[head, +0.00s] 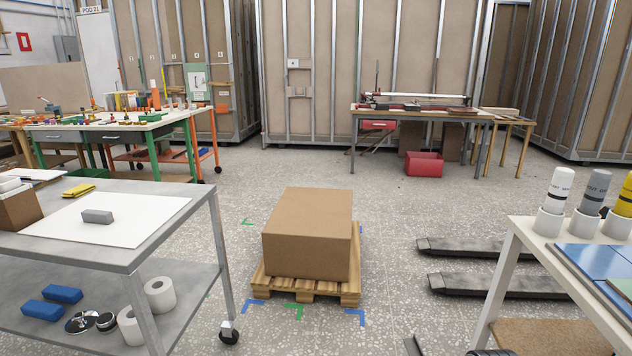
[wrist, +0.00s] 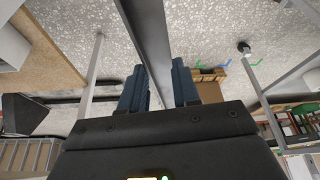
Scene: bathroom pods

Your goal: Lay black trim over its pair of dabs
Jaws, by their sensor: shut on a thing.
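In the wrist view, my gripper (wrist: 160,88) has its two dark blue fingers closed on a long, dark, straight strip, the black trim (wrist: 150,35). The trim runs from between the fingers up past the top edge of the picture. Its far end is out of frame. I cannot make out the pair of dabs in either view.
A white bench (head: 506,262) at right bears blue panels (head: 590,258) and tubes in white holders (head: 548,222). A carton (head: 308,240) sits on a pallet (head: 350,290) in the middle. A grey trolley (head: 150,250) stands at left. Dark forks (head: 470,250) lie on the floor.

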